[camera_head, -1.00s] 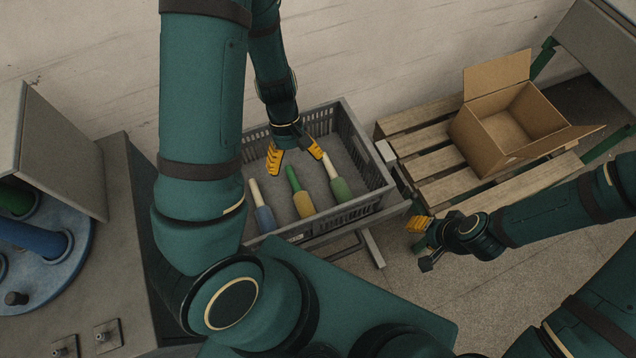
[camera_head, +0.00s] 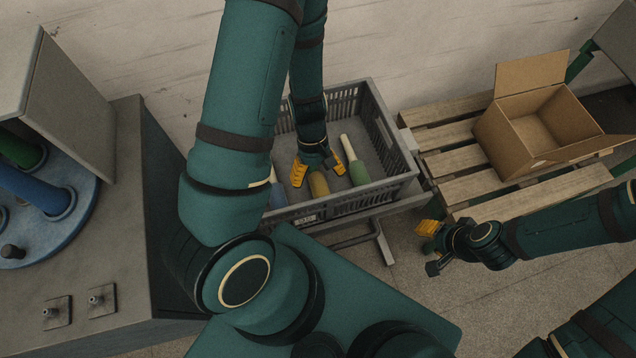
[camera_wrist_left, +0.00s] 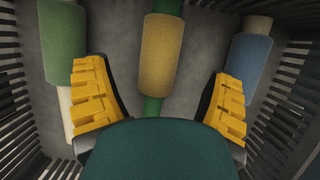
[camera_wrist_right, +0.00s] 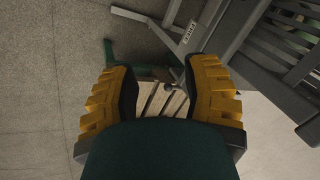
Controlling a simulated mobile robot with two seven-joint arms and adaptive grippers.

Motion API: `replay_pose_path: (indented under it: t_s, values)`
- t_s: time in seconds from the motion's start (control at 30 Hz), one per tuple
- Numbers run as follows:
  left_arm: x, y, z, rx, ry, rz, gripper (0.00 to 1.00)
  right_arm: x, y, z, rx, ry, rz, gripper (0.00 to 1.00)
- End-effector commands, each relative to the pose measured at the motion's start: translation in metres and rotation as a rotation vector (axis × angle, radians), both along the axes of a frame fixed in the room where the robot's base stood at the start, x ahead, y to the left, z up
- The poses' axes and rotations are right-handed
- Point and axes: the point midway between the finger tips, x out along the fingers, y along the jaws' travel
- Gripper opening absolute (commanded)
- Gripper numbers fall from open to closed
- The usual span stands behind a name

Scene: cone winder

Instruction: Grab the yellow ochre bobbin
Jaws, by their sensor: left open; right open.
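The yellow ochre bobbin (camera_head: 318,184) lies in the grey crate (camera_head: 394,184), between a blue bobbin (camera_head: 277,195) and a green bobbin (camera_head: 357,170). In the left wrist view the ochre bobbin (camera_wrist_left: 161,55) shows ochre yarn on a green tube. My left gripper (camera_head: 318,172) is open above it, one finger on each side with gaps between. In that view the green bobbin (camera_wrist_left: 63,40) is at left and the blue bobbin (camera_wrist_left: 250,62) at right. My right gripper (camera_head: 432,246) is open and empty, outside the crate.
An open cardboard box (camera_head: 505,125) stands on a wooden pallet (camera_head: 450,137) right of the crate. A grey machine (camera_head: 120,230) with a blue disc (camera_head: 75,215) is at the left. The slatted crate walls surround my left gripper.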

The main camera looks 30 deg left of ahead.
Motion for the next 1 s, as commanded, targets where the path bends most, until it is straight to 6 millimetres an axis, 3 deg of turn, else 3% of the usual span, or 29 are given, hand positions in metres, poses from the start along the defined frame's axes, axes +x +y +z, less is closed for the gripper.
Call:
replay_pose_path:
  t_s: [0.3,0.6,0.67,0.8,0.83,1.0]
  values:
    - [-0.012,-0.013,-0.04,-0.001,0.002,0.001,0.83,-0.005,0.001,-0.017,0.002,0.011,0.008,0.47]
    - [-0.013,-0.015,-0.042,0.0,0.0,-0.001,0.83,-0.005,0.001,-0.016,0.003,0.012,0.009,0.47]
    - [-0.013,-0.015,-0.042,0.0,0.0,-0.001,0.65,-0.005,0.001,-0.016,0.003,0.012,0.009,0.47]
    - [-0.013,-0.015,-0.042,0.0,0.0,0.0,0.16,-0.005,0.001,-0.016,0.002,0.011,0.009,0.47]
    - [-0.013,-0.015,-0.042,0.0,0.0,0.0,0.08,-0.005,0.001,-0.016,0.002,0.011,0.009,0.47]
    - [-0.012,-0.015,-0.042,0.0,0.0,0.0,0.08,-0.005,0.001,-0.016,0.002,0.011,0.009,0.47]
